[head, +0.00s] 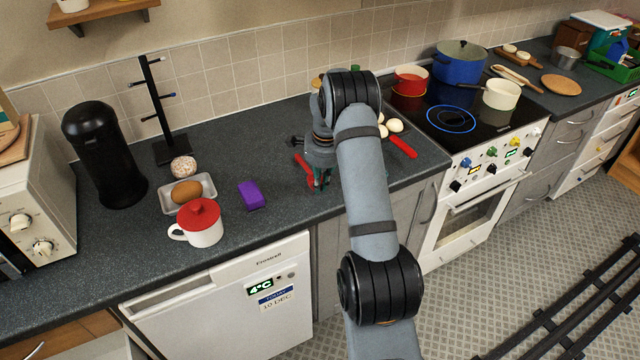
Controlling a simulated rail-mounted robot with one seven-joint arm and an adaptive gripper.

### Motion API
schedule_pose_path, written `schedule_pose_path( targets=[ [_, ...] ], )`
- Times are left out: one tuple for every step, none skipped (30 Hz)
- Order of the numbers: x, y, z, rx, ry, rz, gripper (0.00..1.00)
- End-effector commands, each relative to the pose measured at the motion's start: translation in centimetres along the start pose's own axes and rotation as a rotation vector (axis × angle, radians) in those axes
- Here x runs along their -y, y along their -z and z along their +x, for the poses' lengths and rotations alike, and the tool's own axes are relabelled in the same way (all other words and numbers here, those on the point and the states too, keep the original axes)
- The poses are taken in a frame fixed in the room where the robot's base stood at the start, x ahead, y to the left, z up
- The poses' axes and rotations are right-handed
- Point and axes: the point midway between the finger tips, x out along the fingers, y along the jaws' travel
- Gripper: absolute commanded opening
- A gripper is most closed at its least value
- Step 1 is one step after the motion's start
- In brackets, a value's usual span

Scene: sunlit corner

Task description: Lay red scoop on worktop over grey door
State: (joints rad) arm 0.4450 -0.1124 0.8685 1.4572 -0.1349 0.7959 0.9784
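My gripper (320,186) points down, low over the worktop (272,150), above the grey door (330,262). A slim red piece (302,163), perhaps the red scoop's handle, slants beside the fingers and partly behind them. I cannot tell whether the fingers hold it. A second red handle (403,147) lies on the worktop right of my arm, near the hob; its other end is hidden by the arm. I cannot tell which red piece belongs to the scoop. The fingers are too small to show whether they are open or shut.
Left of my gripper are a purple block (251,195), a red-lidded white mug (200,224), a tray (208,186) with a brown egg-shaped item, and a black mug tree (166,120). Pale round items (394,125) lie right of my arm. The hob (448,112) carries pots.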

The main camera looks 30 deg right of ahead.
Motion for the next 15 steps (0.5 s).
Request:
schedule_pose_path(
  targets=[
    [0.01,-0.01,-0.04,0.000,0.000,0.000,0.12],
    [0.01,-0.01,-0.05,0.000,0.000,0.000,0.13],
    [0.01,-0.01,-0.05,0.000,0.000,0.000,0.16],
    [0.01,-0.01,-0.05,0.000,0.000,0.000,0.17],
    [0.01,-0.01,-0.05,0.000,0.000,0.000,0.19],
    [0.01,-0.01,-0.06,0.000,0.000,0.000,0.21],
    [0.01,-0.01,-0.06,0.000,0.000,0.000,0.23],
    [0.01,0.00,-0.06,0.000,0.000,0.000,0.25],
    [0.01,-0.01,-0.06,0.000,0.000,0.000,0.25],
    [0.01,0.00,-0.06,0.000,0.000,0.000,0.25],
    [0.01,0.00,-0.06,0.000,0.000,0.000,0.25],
    [0.01,0.00,-0.06,0.000,0.000,0.000,0.25],
    [0.01,0.00,-0.06,0.000,0.000,0.000,0.25],
    [0.01,0.00,-0.07,0.000,0.000,0.000,0.25],
    [0.02,0.00,-0.10,0.000,0.000,0.000,0.25]
  ],
)
